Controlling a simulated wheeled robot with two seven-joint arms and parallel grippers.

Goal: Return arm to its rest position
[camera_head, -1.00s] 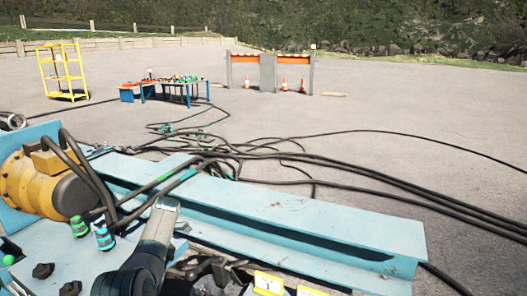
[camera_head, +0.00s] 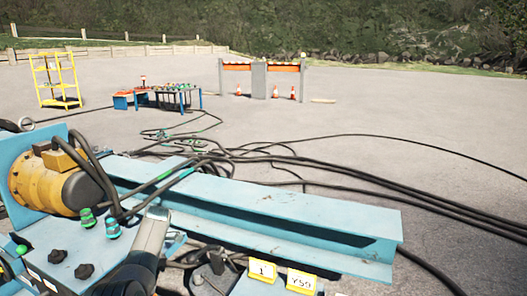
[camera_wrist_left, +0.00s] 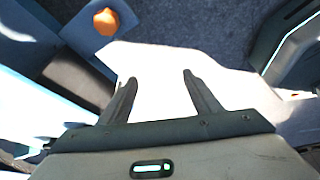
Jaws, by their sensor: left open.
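My left gripper (camera_wrist_left: 159,78) shows in the left wrist view with its two fingers apart and nothing between them. Behind the fingers is a bright, washed-out surface, with grey ground at the top. In the head view my left arm (camera_head: 140,262) reaches in from the bottom, in front of the blue machine frame (camera_head: 70,250). Its gripper's fingers cannot be made out there. My right gripper is not in view.
A blue beam (camera_head: 270,215) runs to the right. Black cables (camera_head: 330,170) cross the open ground beyond.

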